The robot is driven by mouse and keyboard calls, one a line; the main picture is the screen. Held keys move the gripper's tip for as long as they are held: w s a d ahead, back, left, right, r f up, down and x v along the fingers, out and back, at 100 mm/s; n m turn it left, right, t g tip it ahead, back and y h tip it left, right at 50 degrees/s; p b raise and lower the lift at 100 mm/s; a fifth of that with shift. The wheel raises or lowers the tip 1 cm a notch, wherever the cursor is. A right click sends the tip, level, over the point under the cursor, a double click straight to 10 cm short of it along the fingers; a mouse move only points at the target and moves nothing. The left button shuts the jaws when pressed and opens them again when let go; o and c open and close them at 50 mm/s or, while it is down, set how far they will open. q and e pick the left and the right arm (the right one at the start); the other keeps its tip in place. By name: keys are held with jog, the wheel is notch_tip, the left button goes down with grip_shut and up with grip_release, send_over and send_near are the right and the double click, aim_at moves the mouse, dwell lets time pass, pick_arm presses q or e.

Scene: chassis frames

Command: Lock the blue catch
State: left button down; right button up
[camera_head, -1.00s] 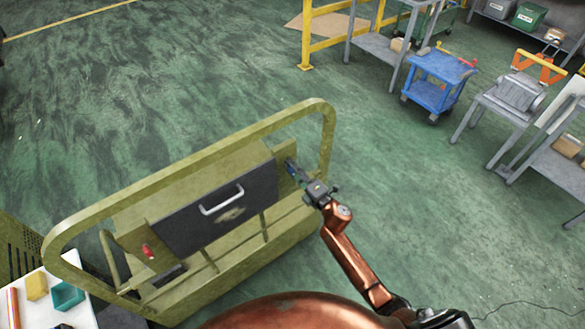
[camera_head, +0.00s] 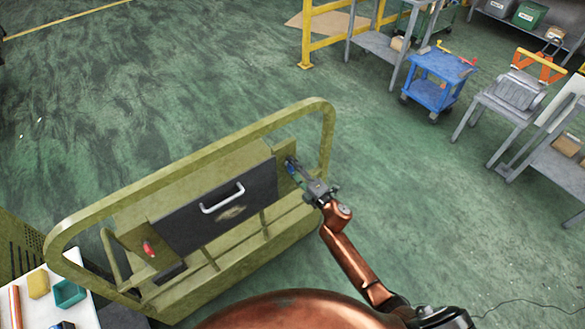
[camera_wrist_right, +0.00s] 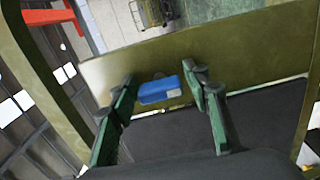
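The blue catch (camera_head: 292,169) sits on the olive plate at the right end of the dark panel (camera_head: 218,207). In the right wrist view the blue catch (camera_wrist_right: 160,91) shows as a small block with a pale label, in the gap between my fingers. My right gripper (camera_wrist_right: 160,74) is open, with a finger on each side of the catch and visible space beside it. In the head view my right gripper (camera_head: 299,172) is right at the catch and partly covers it. My left gripper is not in view.
An olive tubular frame (camera_head: 190,168) loops around the panel, close to my right gripper. A red catch (camera_head: 148,248) is at the panel's left end. A white table (camera_head: 85,312) with small bins stands lower left. A blue cart (camera_head: 437,80) and benches are far off.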

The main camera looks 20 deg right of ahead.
jog(key=v, duration=1.2)
dwell(0.4)
jog(key=s+d+f+m+g+h, duration=0.1)
jog(key=s+d+f+m+h, duration=0.15)
jog(key=f, duration=0.65)
jog(key=s+d+f+m+g+h, duration=0.1)
jog(key=d+f+m+g, duration=0.2)
jog(key=f, duration=0.7)
jog(key=s+d+f+m+g+h, duration=0.1)
jog(key=s+d+f+m+g, duration=0.15)
jog(key=s+f, duration=0.55)
jog(key=s+d+f+m+g+h, duration=0.15)
jog(key=s+f+m, duration=0.3)
jog(key=f, duration=0.75)
jog(key=s+d+f+m+g, duration=0.1)
jog(key=s+f+m+g, duration=0.1)
jog(key=s+f, duration=0.65)
jog(key=s+d+f+m+g, duration=0.15)
jog(key=s+f, duration=0.35)
jog(key=s, duration=0.6)
jog(key=s+a+f+m+g, duration=0.1)
jog(key=s+f+m+g, duration=0.1)
jog(key=s, duration=0.8)
jog(key=s+a+f+m+g, duration=0.1)
jog(key=s+f, duration=0.3)
jog(key=s, duration=0.7)
jog(key=shift+a+f+m+g, duration=0.3)
jog(key=shift+a+m+g, duration=0.1)
jog(key=shift+m+g, duration=0.4)
jog(key=shift+c, duration=0.4)
